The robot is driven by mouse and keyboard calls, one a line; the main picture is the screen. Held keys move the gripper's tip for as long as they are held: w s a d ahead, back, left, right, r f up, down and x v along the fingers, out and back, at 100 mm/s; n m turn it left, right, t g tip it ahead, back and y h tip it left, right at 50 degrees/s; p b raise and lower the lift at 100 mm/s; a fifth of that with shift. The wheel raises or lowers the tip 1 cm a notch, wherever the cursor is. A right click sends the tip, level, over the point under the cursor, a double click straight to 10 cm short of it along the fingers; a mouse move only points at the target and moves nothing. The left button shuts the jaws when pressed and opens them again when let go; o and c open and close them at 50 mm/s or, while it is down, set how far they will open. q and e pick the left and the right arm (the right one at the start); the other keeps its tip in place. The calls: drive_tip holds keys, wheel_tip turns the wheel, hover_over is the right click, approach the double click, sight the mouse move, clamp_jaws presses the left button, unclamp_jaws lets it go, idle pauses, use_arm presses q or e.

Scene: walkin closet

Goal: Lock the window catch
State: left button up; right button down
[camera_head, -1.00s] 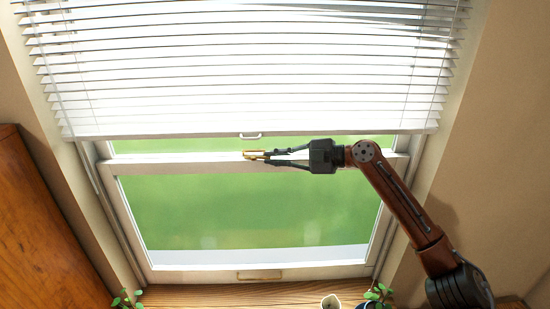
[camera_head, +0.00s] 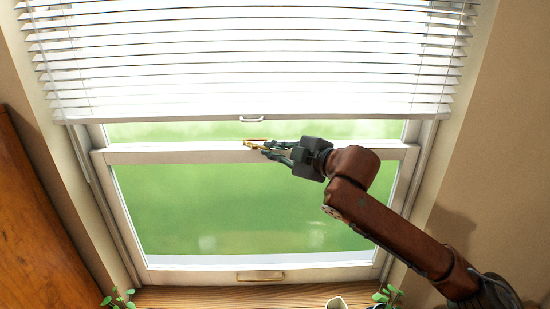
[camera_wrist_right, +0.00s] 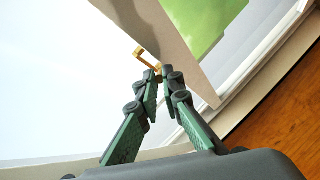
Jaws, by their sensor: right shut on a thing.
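The brass window catch (camera_head: 254,142) sits on the white meeting rail (camera_head: 190,149), near its middle, just below the blind's handle. My right gripper (camera_head: 268,149) reaches it from the lower right. Its fingers are closed on the catch's brass lever, and the fingertips cover part of it. In the right wrist view, the catch (camera_wrist_right: 146,58) shows as a gold bracket just beyond the nearly closed fingertips of my right gripper (camera_wrist_right: 159,73). The exact angle of the lever is hard to tell. My left gripper is not in view.
A white slatted blind (camera_head: 240,60) hangs just above the rail. A brass pull (camera_head: 260,276) is on the lower sash. A wooden cabinet (camera_head: 40,220) is at left.

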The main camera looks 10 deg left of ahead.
sight(256, 149)
drive_tip(key=shift+s+a+f+m+t+h+b, duration=0.35)
drive_tip(key=shift+s+a+m+t+h+b, duration=0.15)
drive_tip(key=shift+m+t+h, duration=0.3)
drive_tip(key=shift+s+a+r+m+t+h, duration=0.1)
drive_tip(key=shift+s+a+m+t+h, duration=0.15)
drive_tip(key=shift+m+t+h, duration=0.25)
drive_tip(key=shift+s+a+r+m+t+h, duration=0.1)
drive_tip(key=shift+s+m+t+h, duration=0.1)
drive_tip(key=shift+m+t+h, duration=0.25)
drive_tip(key=m+h, duration=0.1)
drive_tip(key=a+m+t+h, duration=0.1)
drive_tip(key=s+m+t+h, duration=0.1)
drive_tip(key=shift+a+r+m+h, duration=0.1)
drive_tip(key=shift+a+m+h, duration=0.15)
use_arm(q)
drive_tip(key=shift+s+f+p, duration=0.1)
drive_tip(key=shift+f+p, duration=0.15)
drive_tip(key=shift+p, duration=0.35)
use_arm(e)
drive_tip(key=shift+s+a+m+t+h, duration=0.1)
drive_tip(key=shift+a+m+t+h, duration=0.2)
drive_tip(key=shift+m+h, duration=0.45)
drive_tip(key=shift+s+a+m+t+h, duration=0.1)
drive_tip(key=shift+a+m+t+h, duration=0.3)
drive_tip(key=shift+h, duration=0.55)
drive_tip(key=shift+d, duration=0.1)
drive_tip(key=c, duration=2.1)
unclamp_jaws()
